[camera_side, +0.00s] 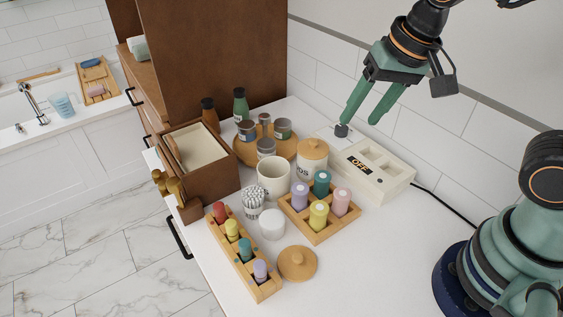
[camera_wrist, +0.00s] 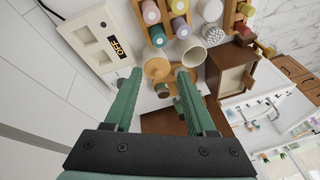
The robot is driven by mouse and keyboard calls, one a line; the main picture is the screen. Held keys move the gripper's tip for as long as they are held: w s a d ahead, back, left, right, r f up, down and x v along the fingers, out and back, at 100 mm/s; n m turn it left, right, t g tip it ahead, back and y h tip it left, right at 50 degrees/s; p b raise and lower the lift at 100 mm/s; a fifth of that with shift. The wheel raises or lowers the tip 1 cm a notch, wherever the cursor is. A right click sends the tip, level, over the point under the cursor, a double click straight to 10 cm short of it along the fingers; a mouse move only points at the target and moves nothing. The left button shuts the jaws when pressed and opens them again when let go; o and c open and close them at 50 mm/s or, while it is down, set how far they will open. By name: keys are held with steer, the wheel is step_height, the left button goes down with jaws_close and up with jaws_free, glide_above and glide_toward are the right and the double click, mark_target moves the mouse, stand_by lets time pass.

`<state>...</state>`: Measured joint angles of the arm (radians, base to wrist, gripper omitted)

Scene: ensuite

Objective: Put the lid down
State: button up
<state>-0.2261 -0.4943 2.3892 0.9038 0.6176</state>
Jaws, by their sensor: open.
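A round wooden lid (camera_side: 297,263) with a knob lies on the white counter near its front. A second wooden lid (camera_side: 313,148) sits on a white lettered canister (camera_side: 311,168). Beside that canister stands an open white pot (camera_side: 272,174) with no lid on it; it also shows in the wrist view (camera_wrist: 193,54). My gripper (camera_side: 358,124) is open and empty, raised near the wall behind the canister and the switch box. In the wrist view my gripper (camera_wrist: 158,76) has its fingers spread, with the canister's wooden lid (camera_wrist: 157,67) seen between the tips.
A white switch box (camera_side: 373,170) marked OFF stands right of the canister. A wooden tray of coloured bottles (camera_side: 320,225), a long bottle rack (camera_side: 245,262), a jar of cotton swabs (camera_side: 253,203) and a round tray of jars (camera_side: 245,153) crowd the counter. The front right counter is clear.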

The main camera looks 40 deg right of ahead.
steer(key=s+d+r+n+t, duration=0.1)
steer(key=d+r+n, duration=0.1)
steer(key=d+n, duration=0.2)
steer(key=d, duration=0.3)
steer(key=shift+s+r+t+h, duration=0.15)
steer(key=shift+t+h, duration=0.25)
